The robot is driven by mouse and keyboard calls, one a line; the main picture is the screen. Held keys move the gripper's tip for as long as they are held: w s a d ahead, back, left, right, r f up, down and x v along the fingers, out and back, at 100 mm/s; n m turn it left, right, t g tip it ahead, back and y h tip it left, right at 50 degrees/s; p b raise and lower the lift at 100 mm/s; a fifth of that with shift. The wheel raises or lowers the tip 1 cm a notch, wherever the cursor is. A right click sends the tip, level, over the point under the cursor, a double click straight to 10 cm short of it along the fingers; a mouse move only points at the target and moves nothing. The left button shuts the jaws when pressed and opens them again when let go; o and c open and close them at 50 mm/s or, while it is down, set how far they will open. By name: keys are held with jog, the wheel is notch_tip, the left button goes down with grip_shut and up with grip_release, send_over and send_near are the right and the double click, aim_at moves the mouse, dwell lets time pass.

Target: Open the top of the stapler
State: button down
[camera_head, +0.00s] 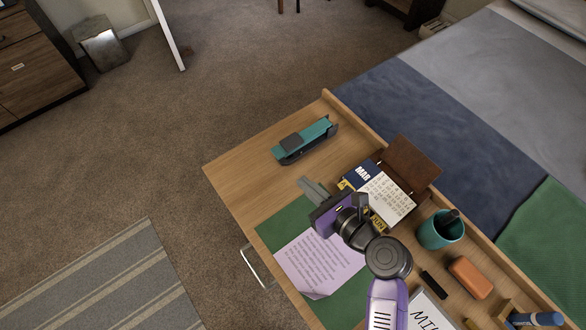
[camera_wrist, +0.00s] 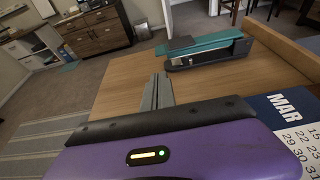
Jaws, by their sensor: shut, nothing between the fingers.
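The stapler (camera_head: 305,140) has a teal top and a dark body. It stands on the far left part of the wooden desk in the head view, and at the top of the wrist view (camera_wrist: 205,48). A dark block-like part covers the end of its top that lies left in both views. The top looks lowered over the base. My gripper (camera_head: 308,187) is beyond the green blotter, on the near side of the stapler and apart from it. In the wrist view its grey fingers (camera_wrist: 157,90) are together, empty, and point toward the stapler.
A desk calendar (camera_head: 385,195) stands right of my gripper. A teal cup (camera_head: 440,230), an orange block (camera_head: 470,277) and a paper (camera_head: 318,262) on the green blotter (camera_head: 285,225) lie nearer. Bare desk surrounds the stapler, with a raised edge (camera_head: 350,118) behind it.

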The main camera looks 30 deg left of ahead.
jog(key=b+x, duration=0.1)
jog(key=x, duration=0.8)
jog(key=shift+w+a+f, duration=0.15)
jog(key=shift+a, duration=0.05)
